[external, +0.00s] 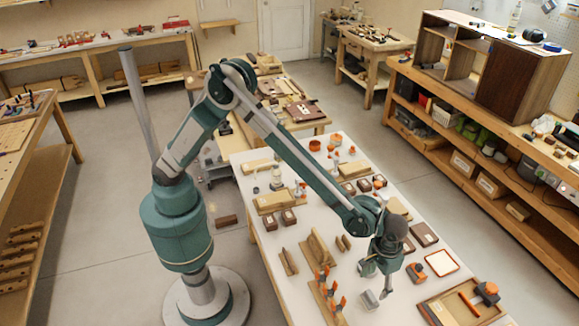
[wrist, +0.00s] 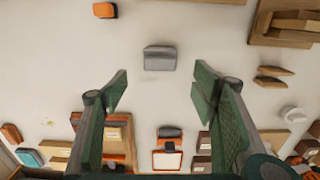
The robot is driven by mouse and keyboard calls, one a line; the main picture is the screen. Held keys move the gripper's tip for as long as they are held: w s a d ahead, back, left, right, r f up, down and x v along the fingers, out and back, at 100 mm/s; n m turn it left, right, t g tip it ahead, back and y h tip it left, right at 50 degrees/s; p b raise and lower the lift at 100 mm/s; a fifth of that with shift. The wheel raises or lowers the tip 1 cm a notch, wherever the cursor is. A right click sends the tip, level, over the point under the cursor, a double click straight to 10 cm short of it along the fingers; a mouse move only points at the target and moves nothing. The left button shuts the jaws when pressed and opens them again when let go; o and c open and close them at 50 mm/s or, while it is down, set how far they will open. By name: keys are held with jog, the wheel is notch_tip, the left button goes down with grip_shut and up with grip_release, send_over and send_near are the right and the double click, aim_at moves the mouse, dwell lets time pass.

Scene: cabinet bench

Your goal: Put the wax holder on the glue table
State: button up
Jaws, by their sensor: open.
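A small grey block (external: 369,299) lies on the white-topped table just below my gripper (external: 378,281). In the wrist view the grey block (wrist: 160,60) is ahead of and between the fingertips of my gripper (wrist: 162,88), apart from them. My gripper is open, its green-padded fingers spread wide with nothing between them. I cannot tell for certain whether this grey block is the wax holder. The white-topped table (external: 292,262) is under my gripper; nothing visible names it or another bench as the glue table.
An orange-rimmed white tray (external: 441,263), an orange-and-dark tool (external: 416,272) and a wooden tray (external: 435,311) stand right of my gripper. Wooden blocks (external: 320,254) and orange clamps (external: 327,288) stand left. Bare white surface surrounds the grey block. A cabinet bench (external: 430,88) runs along the right.

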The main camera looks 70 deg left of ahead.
jog(key=shift+r, duration=0.1)
dwell(0.7)
jog(key=a+r+t, duration=0.1)
jog(key=a+r, duration=0.7)
jog(key=a, duration=0.4)
jog(key=a+r+t+h, duration=0.1)
jog(key=a+r, duration=0.6)
jog(key=a, duration=0.5)
jog(key=a+r+t, duration=0.1)
jog(key=a+r, duration=0.7)
jog(key=a, duration=0.4)
jog(key=s+a+r+t, duration=0.15)
jog(key=s+a, duration=0.25)
jog(key=a, duration=0.4)
jog(key=s+a+r, duration=0.2)
jog(key=s+a, duration=0.2)
jog(key=a, duration=0.4)
jog(key=s+a+f+t+y, duration=0.1)
jog(key=s+a+f+t, duration=0.1)
jog(key=s+a, duration=1.1)
jog(key=shift+a+f+t, duration=0.35)
jog(key=shift+a+f, duration=0.05)
jog(key=shift+a, duration=0.1)
jog(key=shift+s+f, duration=0.1)
jog(key=shift+f, duration=0.05)
